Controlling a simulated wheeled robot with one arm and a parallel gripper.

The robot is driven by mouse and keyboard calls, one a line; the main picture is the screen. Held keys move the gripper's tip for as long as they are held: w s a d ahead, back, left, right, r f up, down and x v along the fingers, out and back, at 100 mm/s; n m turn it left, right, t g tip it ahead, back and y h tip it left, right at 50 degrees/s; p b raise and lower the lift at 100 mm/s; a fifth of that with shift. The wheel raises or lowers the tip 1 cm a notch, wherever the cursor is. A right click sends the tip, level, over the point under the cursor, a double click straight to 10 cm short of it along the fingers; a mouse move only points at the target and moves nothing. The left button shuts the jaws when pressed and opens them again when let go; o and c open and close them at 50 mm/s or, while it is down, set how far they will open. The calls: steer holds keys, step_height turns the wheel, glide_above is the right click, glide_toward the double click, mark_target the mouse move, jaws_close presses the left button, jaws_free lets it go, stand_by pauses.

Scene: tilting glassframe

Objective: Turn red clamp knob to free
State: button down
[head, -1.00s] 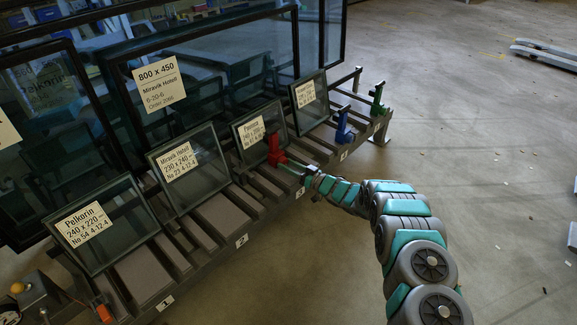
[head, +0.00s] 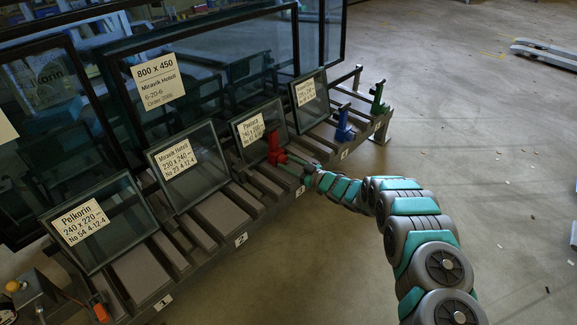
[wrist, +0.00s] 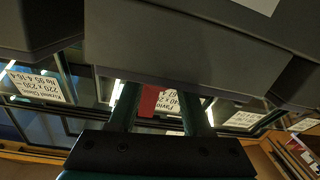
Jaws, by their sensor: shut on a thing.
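The red clamp (head: 277,148) stands upright in front of the third small glass unit on the rack, with a low part reaching right toward my gripper. My gripper (head: 304,172) comes in from the right, low at the rack's front edge, and is shut on the red clamp's knob. In the wrist view, part of the red clamp (wrist: 151,100) shows between the two green fingers of my gripper (wrist: 160,103). The exact contact is too small and dark to see, and a grey block hides the rest of the clamp there.
A blue clamp (head: 344,127) and a green clamp (head: 377,98) stand farther right along the rack (head: 222,208). Small labelled glass units (head: 188,168) lean along it, with large glass panes (head: 215,70) behind. The floor at right (head: 480,150) is mostly clear.

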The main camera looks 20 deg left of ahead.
steer(key=n+b, duration=0.2)
steer(key=n, duration=0.2)
steer(key=shift+s+f, duration=0.1)
steer(key=shift+f, duration=0.05)
steer(key=shift+n+b, duration=0.3)
stand_by(0.3)
steer(key=shift+c, duration=1.7)
jaws_free()
steer(key=shift+r, duration=0.2)
